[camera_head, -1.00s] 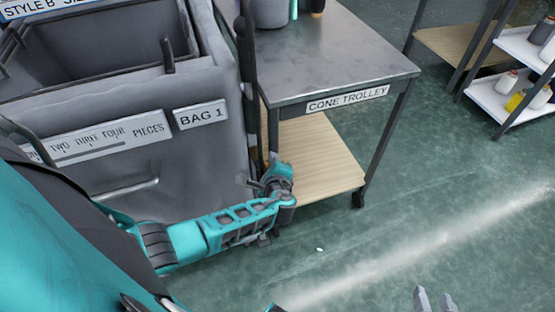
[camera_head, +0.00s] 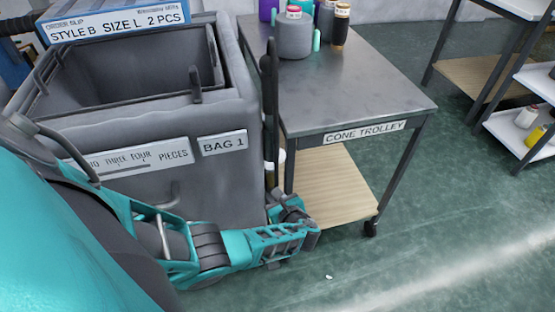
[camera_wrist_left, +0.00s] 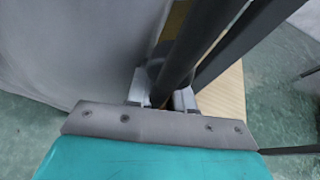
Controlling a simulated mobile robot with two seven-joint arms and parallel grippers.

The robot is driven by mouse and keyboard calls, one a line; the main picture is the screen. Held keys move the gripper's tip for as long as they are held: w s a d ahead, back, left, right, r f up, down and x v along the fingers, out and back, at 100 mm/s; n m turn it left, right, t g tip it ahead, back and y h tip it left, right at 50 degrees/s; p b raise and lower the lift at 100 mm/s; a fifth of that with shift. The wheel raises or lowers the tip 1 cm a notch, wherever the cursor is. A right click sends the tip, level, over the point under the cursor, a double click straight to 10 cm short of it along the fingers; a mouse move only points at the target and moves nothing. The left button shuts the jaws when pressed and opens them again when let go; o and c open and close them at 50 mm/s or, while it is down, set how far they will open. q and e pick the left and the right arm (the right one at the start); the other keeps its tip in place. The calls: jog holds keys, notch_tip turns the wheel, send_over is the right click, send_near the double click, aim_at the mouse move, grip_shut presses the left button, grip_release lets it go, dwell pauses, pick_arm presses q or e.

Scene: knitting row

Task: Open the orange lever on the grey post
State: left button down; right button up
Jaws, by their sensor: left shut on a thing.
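A dark upright bar (camera_head: 270,105) with a rounded top stands between the grey bag bin and the trolley. It also shows in the left wrist view (camera_wrist_left: 196,35). A small orange-yellow patch (camera_wrist_left: 176,17) shows behind it; I cannot tell whether this is the orange lever. No clear orange lever shows, and I cannot make out which part is the grey post. My left gripper (camera_head: 274,195) is low beside the bin; in the left wrist view its fingers (camera_wrist_left: 162,92) are shut on the dark bar, one on each side. My right gripper is out of view.
The grey bin (camera_head: 225,170) labelled BAG 1 stands close on the left. The cone trolley (camera_head: 350,98) stands close on the right, with cones (camera_head: 294,38) at its back and a wooden lower shelf (camera_head: 335,185). The floor at the front right is clear.

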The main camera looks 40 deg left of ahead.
pick_arm(q)
jog(key=shift+s+d+f+m, duration=0.15)
jog(key=shift+s+f+m, duration=0.15)
jog(key=shift+m, duration=0.1)
jog(key=shift+s, duration=0.15)
jog(key=c, duration=1.1)
grip_release()
jog(key=shift+g, duration=0.3)
jog(key=shift+a, duration=0.2)
jog(key=shift+a+r, duration=0.2)
jog(key=shift+a, duration=0.05)
jog(key=shift+w, duration=0.2)
